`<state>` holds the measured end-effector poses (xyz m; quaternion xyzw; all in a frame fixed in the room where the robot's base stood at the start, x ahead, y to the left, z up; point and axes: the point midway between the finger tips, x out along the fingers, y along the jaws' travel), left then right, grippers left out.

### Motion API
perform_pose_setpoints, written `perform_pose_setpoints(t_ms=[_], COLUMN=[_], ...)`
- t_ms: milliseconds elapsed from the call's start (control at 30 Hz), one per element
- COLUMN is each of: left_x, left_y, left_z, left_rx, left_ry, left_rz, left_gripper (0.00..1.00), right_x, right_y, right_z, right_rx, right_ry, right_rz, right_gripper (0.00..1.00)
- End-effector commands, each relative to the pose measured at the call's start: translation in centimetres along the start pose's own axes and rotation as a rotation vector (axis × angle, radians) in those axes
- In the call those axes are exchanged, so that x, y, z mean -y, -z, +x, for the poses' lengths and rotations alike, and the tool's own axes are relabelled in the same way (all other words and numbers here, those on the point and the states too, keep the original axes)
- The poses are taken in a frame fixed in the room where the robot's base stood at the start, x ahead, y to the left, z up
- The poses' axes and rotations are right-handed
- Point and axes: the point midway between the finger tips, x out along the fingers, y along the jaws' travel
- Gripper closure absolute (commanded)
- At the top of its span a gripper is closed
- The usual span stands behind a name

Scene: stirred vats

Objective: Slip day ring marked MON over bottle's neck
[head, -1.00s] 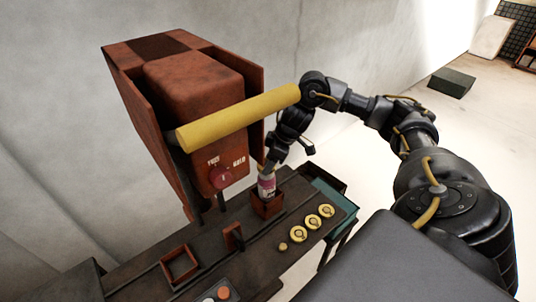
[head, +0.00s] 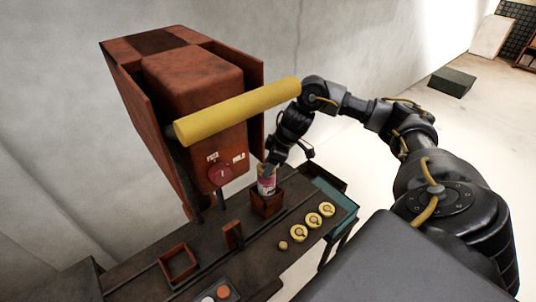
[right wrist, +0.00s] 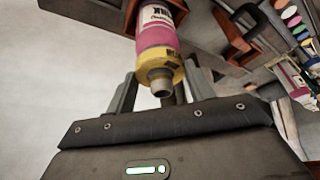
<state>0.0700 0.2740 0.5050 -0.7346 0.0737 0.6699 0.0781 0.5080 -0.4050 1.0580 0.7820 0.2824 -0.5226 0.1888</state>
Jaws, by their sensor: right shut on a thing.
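A bottle (head: 266,185) with a pink and white label stands in a reddish-brown square holder on the dark bench. It also shows in the right wrist view (right wrist: 158,38), its neck end towards the camera. A yellow ring (right wrist: 158,62) with dark, only partly readable lettering sits around the neck, and the grey neck tip pokes through it. My right gripper (right wrist: 160,85) is shut on the yellow ring, one finger on each side. In the head view my right gripper (head: 269,170) is at the bottle's top and hides the ring. My left gripper is not in view.
A red machine (head: 195,95) with a yellow bar (head: 238,111) and a FREE/HOLD dial (head: 220,174) rises behind. An empty square frame (head: 179,264) stands to the left.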

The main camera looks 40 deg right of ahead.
Motion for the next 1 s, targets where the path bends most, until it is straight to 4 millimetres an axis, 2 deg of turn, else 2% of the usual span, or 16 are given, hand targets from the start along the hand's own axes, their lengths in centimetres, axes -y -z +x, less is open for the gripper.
perform_pose_setpoints(t_ms=[100,133,300,667,767,1000], left_x=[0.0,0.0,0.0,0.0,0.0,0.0], left_y=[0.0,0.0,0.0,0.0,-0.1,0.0], left_z=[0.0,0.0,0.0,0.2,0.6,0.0], left_rx=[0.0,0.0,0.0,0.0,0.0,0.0], left_ry=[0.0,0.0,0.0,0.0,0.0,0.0], left_rz=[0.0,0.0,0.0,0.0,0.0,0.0], left_gripper=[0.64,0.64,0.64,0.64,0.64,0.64], right_x=[0.0,0.0,0.0,-0.1,-0.1,-0.2], right_y=[0.0,0.0,0.0,0.0,0.0,0.2], right_z=[0.0,0.0,0.0,-0.6,-1.9,-7.2], right_rx=[0.0,0.0,0.0,-0.001,-0.002,-0.002], right_ry=[0.0,0.0,0.0,-0.002,-0.003,-0.006], right_rz=[0.0,0.0,0.0,-0.001,-0.002,-0.002], right_gripper=[0.68,0.43,0.21,0.21,0.21,0.21])
